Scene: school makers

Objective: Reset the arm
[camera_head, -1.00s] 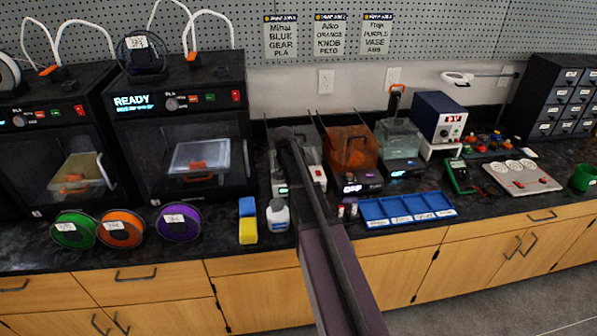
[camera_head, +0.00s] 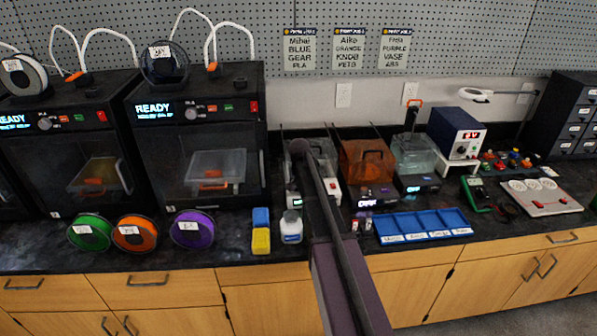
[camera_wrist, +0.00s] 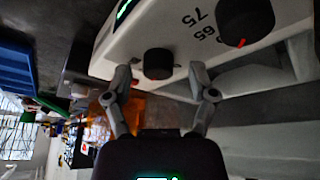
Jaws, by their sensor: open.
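A white device with black knobs (camera_wrist: 158,63) and the printed numbers 65 and 75 lies beyond the fingertips. I cannot tell whether the fingers touch it. In the head view my dark arm reaches from the bottom middle up toward the bench, and it hides the gripper itself.
Two black printers (camera_head: 195,140) stand at the left with green, orange and purple spools (camera_head: 192,229) before them. A blue sorting tray (camera_head: 420,224), an orange bath (camera_head: 366,165) and a blue power supply (camera_head: 455,132) stand right of my arm. The floor at the lower right is clear.

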